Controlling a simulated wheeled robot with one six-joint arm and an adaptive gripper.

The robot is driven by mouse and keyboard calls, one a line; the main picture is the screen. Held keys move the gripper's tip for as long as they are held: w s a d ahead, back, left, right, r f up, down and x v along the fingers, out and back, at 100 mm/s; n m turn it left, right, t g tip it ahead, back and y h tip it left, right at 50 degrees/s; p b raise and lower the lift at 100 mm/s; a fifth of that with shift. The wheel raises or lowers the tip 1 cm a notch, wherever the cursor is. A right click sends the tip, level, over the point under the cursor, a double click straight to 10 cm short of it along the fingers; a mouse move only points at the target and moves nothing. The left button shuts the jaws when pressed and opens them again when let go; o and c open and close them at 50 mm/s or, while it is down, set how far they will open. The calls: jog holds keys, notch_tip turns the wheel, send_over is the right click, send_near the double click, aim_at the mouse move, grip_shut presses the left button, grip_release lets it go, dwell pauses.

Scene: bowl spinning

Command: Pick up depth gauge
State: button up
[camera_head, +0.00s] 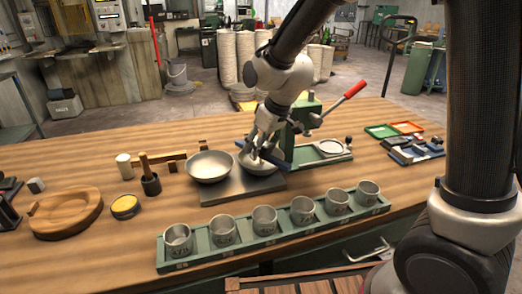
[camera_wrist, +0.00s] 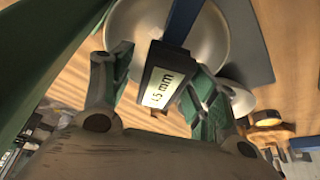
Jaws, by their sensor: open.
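The depth gauge has a dark block with a label reading about 15 mm and a blue bar; in the wrist view the block (camera_wrist: 163,75) lies between my fingers. My gripper (camera_wrist: 160,80) is open, with green pads on either side of the gauge's block. A gap shows at the left pad; the right pad is close to the block, and I cannot tell if it touches. A pale bowl (camera_wrist: 215,40) lies behind the gauge.
A second bowl (camera_head: 209,166) stands left on the grey plate (camera_head: 243,188). A green press with a red lever (camera_head: 354,89) stands close on the right. A green rack (camera_head: 205,258) with several metal cups runs along the front. A round wooden board (camera_head: 66,214) lies left.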

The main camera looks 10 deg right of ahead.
jog(key=c, duration=1.3)
jog(key=shift+o, duration=0.2)
notch_tip(320, 180, up, 9)
jog(key=shift+f, duration=4.15)
